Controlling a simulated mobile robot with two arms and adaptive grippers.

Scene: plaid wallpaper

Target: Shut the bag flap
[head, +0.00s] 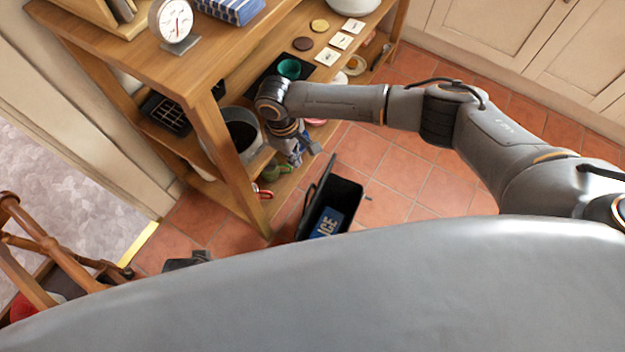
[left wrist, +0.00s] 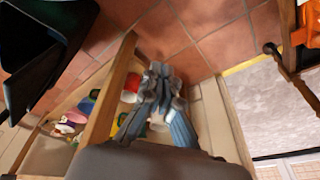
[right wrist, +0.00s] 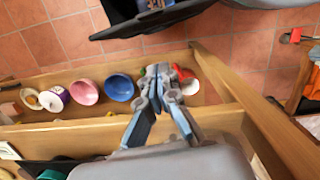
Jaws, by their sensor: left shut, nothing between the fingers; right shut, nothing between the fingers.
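The black bag (head: 345,190) stands on the tiled floor beside the wooden shelf unit, its top open and its dark inside showing. Its flap (head: 317,186) stands raised on the side towards the shelf. A blue panel with white letters shows on the bag. The bag also shows at the top of the right wrist view (right wrist: 135,24) and at the upper left of the left wrist view (left wrist: 38,50). My right gripper (head: 297,155) is shut and empty, between the shelf and the flap, apart from the bag. My left gripper (left wrist: 163,72) is shut and empty, beside a wooden shelf post.
The wooden shelf unit (head: 205,125) has a post close to my right gripper. A grey pot (head: 243,135) stands on its lower shelf. Several bowls, including a blue bowl (right wrist: 119,87), sit on the bottom shelf. Tiled floor (head: 410,185) right of the bag is clear.

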